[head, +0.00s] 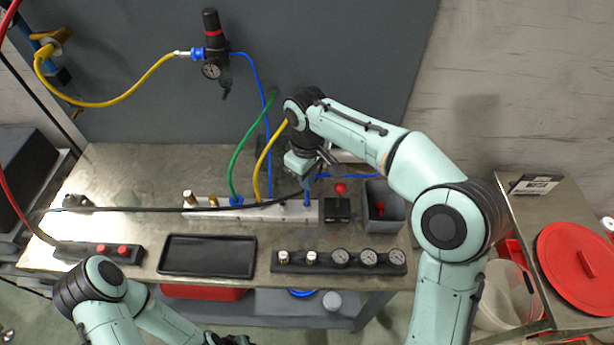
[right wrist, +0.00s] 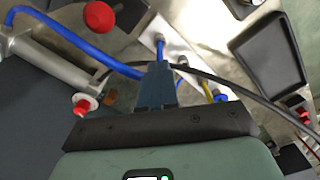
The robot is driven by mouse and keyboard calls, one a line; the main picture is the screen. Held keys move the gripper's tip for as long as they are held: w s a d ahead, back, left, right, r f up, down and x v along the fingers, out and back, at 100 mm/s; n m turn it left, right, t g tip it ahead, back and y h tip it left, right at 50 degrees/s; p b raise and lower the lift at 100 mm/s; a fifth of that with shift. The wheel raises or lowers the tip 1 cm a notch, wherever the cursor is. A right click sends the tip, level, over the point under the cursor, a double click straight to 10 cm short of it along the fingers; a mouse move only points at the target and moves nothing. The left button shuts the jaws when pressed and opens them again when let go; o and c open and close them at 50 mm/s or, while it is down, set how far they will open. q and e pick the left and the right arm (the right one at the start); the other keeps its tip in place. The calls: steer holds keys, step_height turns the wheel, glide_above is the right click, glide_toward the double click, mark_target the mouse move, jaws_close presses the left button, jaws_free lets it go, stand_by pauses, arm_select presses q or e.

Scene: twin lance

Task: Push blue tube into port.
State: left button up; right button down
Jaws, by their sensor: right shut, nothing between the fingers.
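A pale manifold block (head: 285,214) lies along the bench, with green, yellow and blue tubes at its ports. A blue tube (head: 350,176) comes in from the right behind my right gripper (head: 307,187). A short blue piece (head: 307,201) stands at the block's right-end port, just below the fingertips. In the right wrist view the blue tube (right wrist: 70,40) runs to the shut, empty fingers (right wrist: 161,72), with a blue piece (right wrist: 160,48) at the block beyond. I cannot tell how deep it sits. My left gripper (head: 230,339) is partly cut off at the bottom edge.
A black cable (head: 150,209) crosses over the manifold. A black tray (head: 207,256) and a gauge strip (head: 338,262) lie in front. A red-knobbed black box (head: 338,209) and a grey bin (head: 385,210) stand right of the manifold. A regulator (head: 213,45) is on the back panel.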

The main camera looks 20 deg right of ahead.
step_height(320, 180, up, 3)
steer(key=shift+w+f+p, duration=0.1)
steer(key=shift+p, duration=0.6)
steer(key=shift+w, duration=0.1)
arm_select(q)
steer(key=w+r+p, duration=0.1)
steer(key=w+r, duration=0.3)
steer(key=shift+w+r+t+p, duration=0.25)
steer(key=shift+w+t+p, duration=0.05)
steer(key=shift+w+p, duration=0.1)
arm_select(e)
step_height(320, 180, up, 13)
